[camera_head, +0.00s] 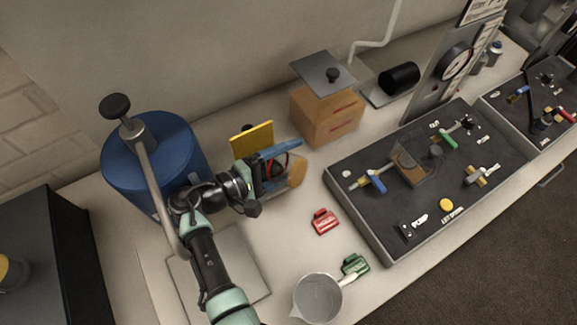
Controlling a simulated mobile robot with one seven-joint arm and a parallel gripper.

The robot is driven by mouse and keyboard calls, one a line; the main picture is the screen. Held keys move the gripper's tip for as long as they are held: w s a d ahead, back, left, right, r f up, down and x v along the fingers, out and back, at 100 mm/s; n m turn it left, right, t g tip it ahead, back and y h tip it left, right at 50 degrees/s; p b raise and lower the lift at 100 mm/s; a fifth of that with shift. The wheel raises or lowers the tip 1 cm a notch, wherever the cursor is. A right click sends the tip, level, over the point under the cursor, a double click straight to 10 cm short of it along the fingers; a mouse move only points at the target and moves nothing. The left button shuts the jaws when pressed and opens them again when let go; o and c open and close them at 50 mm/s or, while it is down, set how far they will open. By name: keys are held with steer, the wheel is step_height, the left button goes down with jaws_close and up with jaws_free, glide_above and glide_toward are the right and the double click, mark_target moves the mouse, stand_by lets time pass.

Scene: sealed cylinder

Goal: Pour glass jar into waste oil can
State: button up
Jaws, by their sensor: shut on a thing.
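My gripper (277,170) is at the end of the arm reaching up from the bottom, left of the picture's middle. It is shut on a small amber, see-through piece (298,173), which I take to be the glass jar. The fingers and wrist hide most of it, so its mouth and tilt cannot be told. It is right of a large blue drum (150,165) and in front of an upright yellow panel (251,140). No can bears a legible waste oil label. A grey metal cup with a handle (318,298) stands at the front edge.
An orange-brown box (327,117) under a knobbed metal plate (322,72) stands behind. A dark valve panel (345,187) fills the right. Red (325,221) and green (355,265) clips lie before it. Bare counter (285,235) lies between the clips and my arm.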

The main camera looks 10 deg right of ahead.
steer(key=shift+w+a, duration=0.1)
steer(key=shift+a, duration=0.05)
stand_by(0.4)
steer(key=shift+s+r+n+h+b, duration=0.15)
steer(key=shift+s+n+h+b, duration=0.1)
steer(key=shift+n+h+b, duration=0.5)
steer(key=shift+p, duration=0.3)
steer(key=shift+r+p, duration=0.2)
steer(key=shift+p, duration=0.15)
stand_by(0.5)
